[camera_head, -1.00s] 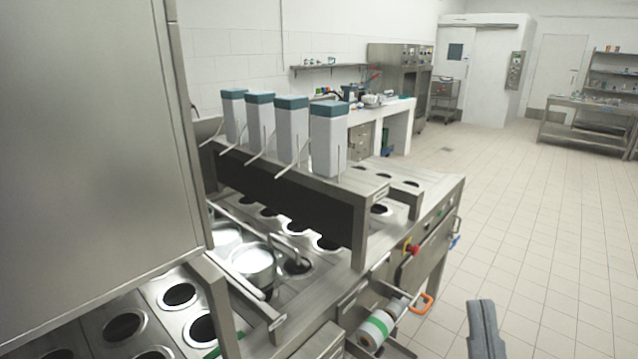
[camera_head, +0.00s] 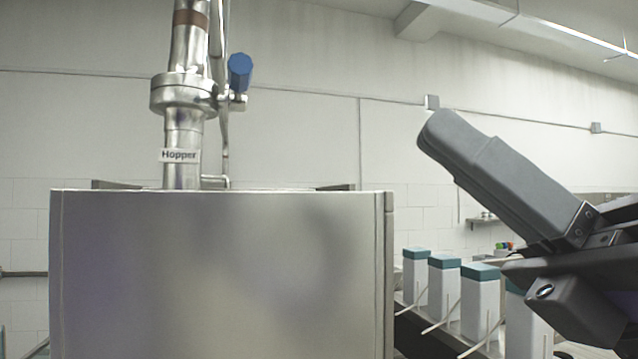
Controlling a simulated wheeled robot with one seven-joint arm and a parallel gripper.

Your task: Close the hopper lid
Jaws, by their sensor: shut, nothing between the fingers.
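The hopper (camera_head: 220,275) is a large steel box at the left and middle of the view. A vertical steel pipe (camera_head: 184,130) with a "Hopper" label rises behind its front wall. Dark edges of flat parts (camera_head: 335,187) show just above its rim; I cannot tell whether they belong to the lid, and the hopper's top opening is hidden from this low angle. My gripper (camera_head: 434,130) is at the right, its grey fingers shut and empty, pointing up and left. In the picture it is above and right of the hopper's right edge, apart from it.
A blue valve knob (camera_head: 240,72) sits beside the pipe. Several white dispensers with teal caps (camera_head: 479,300) stand right of the hopper, below my gripper. The space above the hopper's right part looks free.

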